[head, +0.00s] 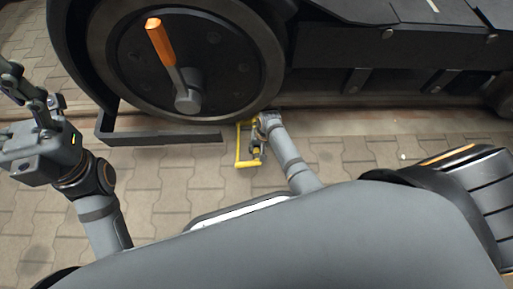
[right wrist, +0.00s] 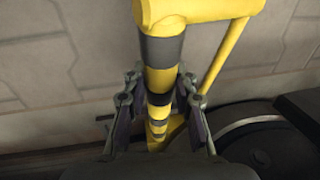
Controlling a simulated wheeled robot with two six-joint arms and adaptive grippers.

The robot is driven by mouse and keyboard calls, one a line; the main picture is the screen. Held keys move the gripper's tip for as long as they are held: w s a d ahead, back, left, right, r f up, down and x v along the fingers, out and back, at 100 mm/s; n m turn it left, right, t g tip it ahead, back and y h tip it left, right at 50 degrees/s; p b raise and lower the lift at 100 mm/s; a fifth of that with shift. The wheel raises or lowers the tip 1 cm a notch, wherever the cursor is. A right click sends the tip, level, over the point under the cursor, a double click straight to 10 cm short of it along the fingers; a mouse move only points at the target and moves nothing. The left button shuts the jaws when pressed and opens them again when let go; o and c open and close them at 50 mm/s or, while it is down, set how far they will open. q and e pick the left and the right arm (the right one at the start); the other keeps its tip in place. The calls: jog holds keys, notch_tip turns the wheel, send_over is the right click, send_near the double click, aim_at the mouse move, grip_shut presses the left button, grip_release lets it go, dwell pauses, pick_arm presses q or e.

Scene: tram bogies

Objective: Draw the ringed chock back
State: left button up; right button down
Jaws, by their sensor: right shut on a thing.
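The yellow chock (head: 238,153) is a bent frame on the ground at the foot of the big dark wheel (head: 190,55), beside the rail. In the right wrist view its yellow bar (right wrist: 161,78) has several dark bands. My right gripper (head: 257,148) is shut on this bar; in the right wrist view the two fingers (right wrist: 158,115) lie on either side of it. The gripper and arm hide part of the chock in the head view, so I cannot tell whether it touches the wheel. My left gripper (head: 22,95) is empty at the left edge, its fingers apart.
A lever with an orange grip (head: 159,40) stands out from the wheel. A dark bracket (head: 160,137) runs low in front of the wheel, left of the chock. The dark bogie frame (head: 390,50) fills the upper right. Bare paving (head: 190,180) lies in front.

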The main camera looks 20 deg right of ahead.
jog(key=shift+d+r, duration=0.1)
jog(key=shift+d, duration=0.05)
jog(key=s+d+p, duration=0.2)
jog(key=d+p, duration=0.3)
jog(key=d, duration=0.2)
jog(key=c, duration=1.1)
grip_release()
jog(key=shift+o, duration=0.2)
